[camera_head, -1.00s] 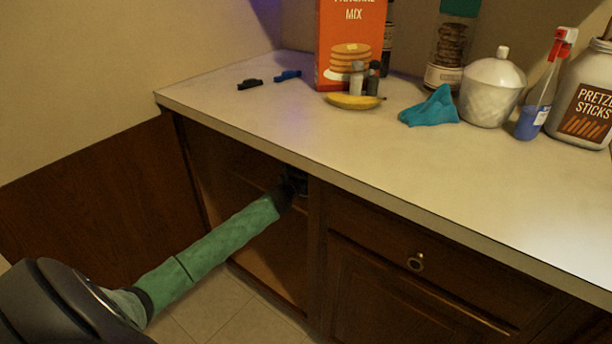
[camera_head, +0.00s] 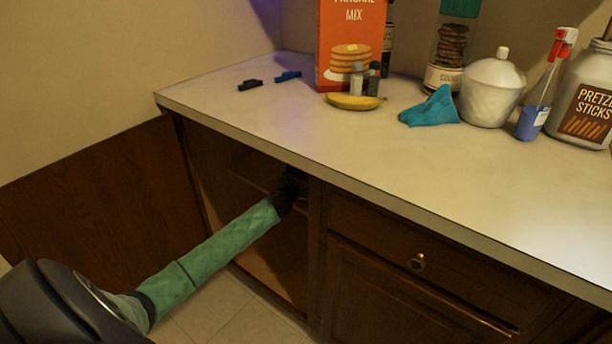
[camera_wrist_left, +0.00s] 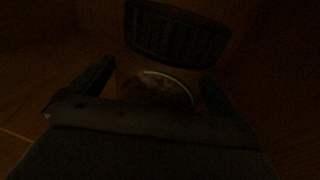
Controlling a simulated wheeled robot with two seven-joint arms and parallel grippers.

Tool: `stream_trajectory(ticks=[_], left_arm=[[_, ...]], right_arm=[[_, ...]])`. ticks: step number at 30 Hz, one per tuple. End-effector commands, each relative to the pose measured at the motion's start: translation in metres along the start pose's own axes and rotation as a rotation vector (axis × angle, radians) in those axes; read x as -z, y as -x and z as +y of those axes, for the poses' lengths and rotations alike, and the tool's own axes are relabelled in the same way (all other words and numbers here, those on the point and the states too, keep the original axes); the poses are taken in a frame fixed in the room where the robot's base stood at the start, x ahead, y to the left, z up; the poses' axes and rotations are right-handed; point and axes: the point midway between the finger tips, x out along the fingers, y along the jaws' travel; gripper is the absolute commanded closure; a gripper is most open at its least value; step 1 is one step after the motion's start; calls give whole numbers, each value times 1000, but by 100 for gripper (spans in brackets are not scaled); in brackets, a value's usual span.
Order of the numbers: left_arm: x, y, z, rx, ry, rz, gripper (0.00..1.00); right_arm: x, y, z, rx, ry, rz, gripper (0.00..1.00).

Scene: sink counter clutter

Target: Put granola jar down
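The granola jar (camera_wrist_left: 178,35) shows in the very dark left wrist view, with a dark ridged lid and a clear body leaning slightly in the picture. My left gripper (camera_wrist_left: 160,85) has a finger on each side of the jar's body and appears shut on it; the contact is hard to see. In the head view, my left gripper (camera_head: 292,190) reaches into the open lower cabinet (camera_head: 270,255), and the jar is hardly visible there in shadow. Whether the jar's base touches a shelf is hidden. My right gripper is not in view.
The cabinet's frame post (camera_head: 315,250) stands close right of my left gripper, and the counter (camera_head: 300,130) overhangs it. An open door panel (camera_head: 90,200) is at the left. A pancake mix box (camera_head: 350,40), banana (camera_head: 352,102) and pretzel jar (camera_head: 585,100) stand on the counter.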

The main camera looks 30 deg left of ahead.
Motion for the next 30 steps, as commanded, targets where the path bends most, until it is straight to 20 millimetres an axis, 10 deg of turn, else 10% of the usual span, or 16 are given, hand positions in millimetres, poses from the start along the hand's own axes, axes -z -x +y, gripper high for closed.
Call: stream_trajectory(ticks=[15,30], left_arm=[[0,43,0,1,-1,2,0],[-1,108,0,1,-1,1,0]], right_arm=[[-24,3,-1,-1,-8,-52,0],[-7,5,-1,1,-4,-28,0]])
